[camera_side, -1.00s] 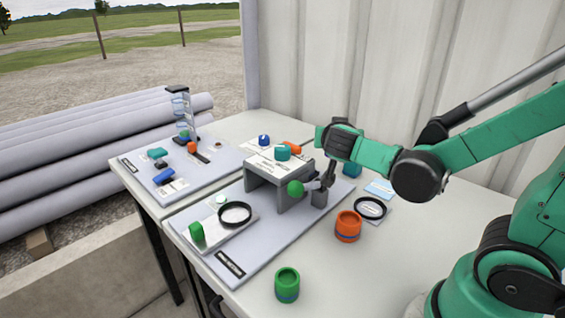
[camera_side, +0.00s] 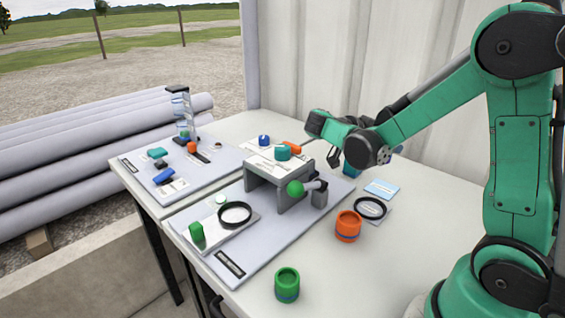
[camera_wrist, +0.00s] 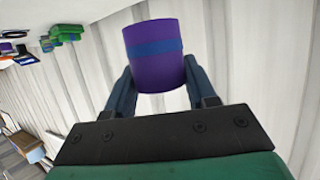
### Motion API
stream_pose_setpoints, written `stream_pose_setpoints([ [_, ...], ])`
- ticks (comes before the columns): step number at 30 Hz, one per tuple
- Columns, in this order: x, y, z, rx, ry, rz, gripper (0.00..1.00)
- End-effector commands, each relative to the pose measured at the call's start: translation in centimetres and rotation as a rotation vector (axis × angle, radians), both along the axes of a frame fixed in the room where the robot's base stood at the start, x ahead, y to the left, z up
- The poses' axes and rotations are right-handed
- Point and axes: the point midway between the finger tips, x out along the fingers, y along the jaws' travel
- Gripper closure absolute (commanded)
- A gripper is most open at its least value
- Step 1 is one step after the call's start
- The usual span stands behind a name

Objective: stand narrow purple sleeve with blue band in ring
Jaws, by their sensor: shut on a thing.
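A narrow purple sleeve with a blue band (camera_wrist: 155,60) is between my gripper's fingers (camera_wrist: 160,85) in the wrist view. My gripper is shut on it and holds it up, with the pale wall behind. In the side view my gripper (camera_side: 333,153) is raised above the table behind the grey bench; the sleeve cannot be made out there. One black ring (camera_side: 235,205) lies on a pale plate on the grey board. Another black ring (camera_side: 383,211) lies on a small pad at the right. I cannot tell which ring is meant. Both look empty.
A grey bench (camera_side: 258,182) carries a teal piece. An orange cup (camera_side: 347,230) and a green cup (camera_side: 287,287) stand in front. A teal block (camera_side: 352,169) is behind. The right front table is clear.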

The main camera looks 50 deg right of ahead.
Motion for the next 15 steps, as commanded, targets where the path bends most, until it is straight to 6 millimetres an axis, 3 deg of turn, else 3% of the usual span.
stream_pose_setpoints([
  [6,0.1,0.0,-4.5,0.0,0.001,0.0,1.0],
  [15,0.1,0.0,-6.9,0.001,0.0,0.0,1.0],
])
